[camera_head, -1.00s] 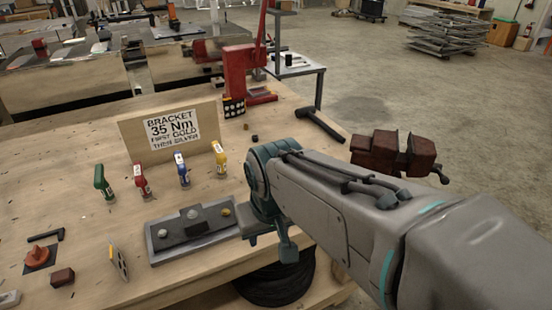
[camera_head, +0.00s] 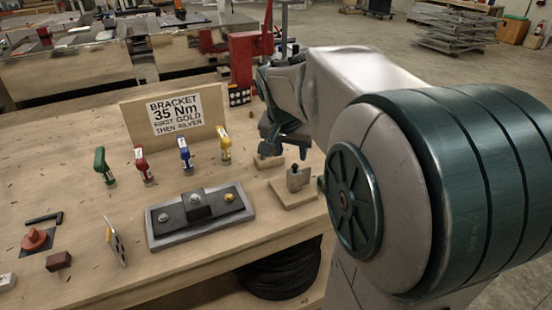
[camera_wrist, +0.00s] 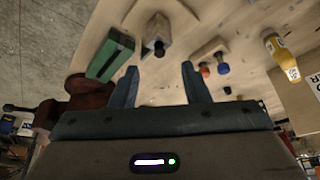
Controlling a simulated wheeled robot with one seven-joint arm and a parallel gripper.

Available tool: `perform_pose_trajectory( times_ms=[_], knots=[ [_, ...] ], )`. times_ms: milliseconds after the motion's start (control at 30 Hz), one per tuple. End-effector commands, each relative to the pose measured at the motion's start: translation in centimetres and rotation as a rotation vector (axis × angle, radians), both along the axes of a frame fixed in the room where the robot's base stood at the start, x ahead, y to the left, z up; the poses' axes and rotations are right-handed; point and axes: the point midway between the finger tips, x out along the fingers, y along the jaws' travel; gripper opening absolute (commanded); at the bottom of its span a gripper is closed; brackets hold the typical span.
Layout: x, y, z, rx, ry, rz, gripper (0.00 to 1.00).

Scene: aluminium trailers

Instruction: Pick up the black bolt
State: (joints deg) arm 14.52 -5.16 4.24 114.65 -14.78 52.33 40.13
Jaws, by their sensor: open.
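A black, round-headed piece that looks like the black bolt (camera_wrist: 159,48) stands on a grey metal block (camera_wrist: 157,29) in the wrist view. The block sits on a wooden base, and in the head view it shows (camera_head: 297,182) at the right of the bench with a dark top. My gripper (camera_wrist: 160,68) is open and empty. Its two fingers point towards the black piece, which appears between and beyond their tips, apart from both. In the head view my gripper (camera_head: 270,147) is above a small wooden block, left of and behind the metal block.
A green block (camera_wrist: 110,56) lies left of the metal block in the wrist view. Red (camera_wrist: 204,69) and blue (camera_wrist: 223,67) pieces stand to its right. A grey fixture plate (camera_head: 245,214), coloured-handled tools and a bracket sign (camera_head: 176,112) stand on the bench.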

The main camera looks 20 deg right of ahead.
Motion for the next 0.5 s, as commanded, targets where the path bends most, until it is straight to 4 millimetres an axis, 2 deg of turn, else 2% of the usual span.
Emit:
perform_pose_trajectory(
  times_ms=[267, 500],
  knots=[
    [0.6, -0.7, -2.1, 0.001, 0.002, 0.001, 0.42],
    [1.7, -1.8, -5.3, 0.001, 0.003, 0.001, 0.42]
  ],
)
